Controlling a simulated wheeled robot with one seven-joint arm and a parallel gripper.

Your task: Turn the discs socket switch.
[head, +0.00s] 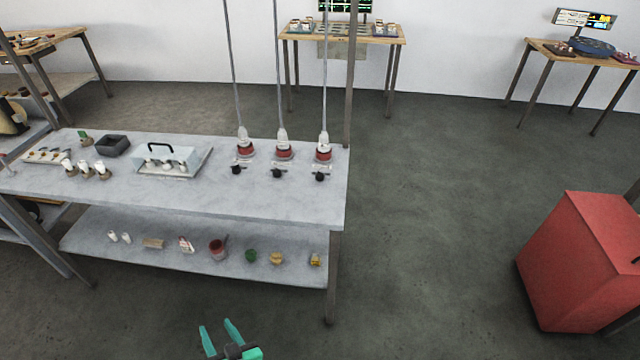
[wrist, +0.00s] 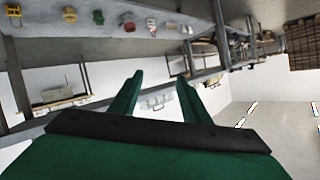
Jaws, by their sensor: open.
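On the grey bench (head: 285,205) in the head view, three red-and-white round units stand at the right end, at the left (head: 245,148), middle (head: 284,150) and right (head: 323,150), each under a hanging cable or rod. A small black knob sits in front of each: left knob (head: 236,170), middle knob (head: 277,173) and right knob (head: 319,176). I cannot read any label showing which is the discs socket switch. My green gripper (head: 218,326) is open and empty, low in front of the bench, well apart from the knobs. It also shows in the wrist view (wrist: 160,77), where no knobs are visible.
A clear-sided case with a black handle (head: 166,158), a dark tray (head: 113,145) and white-topped items share the bench top. The lower shelf (head: 130,255) holds a red bucket (head: 218,249) and small parts. A red cabinet (head: 575,260) stands right; open floor lies between.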

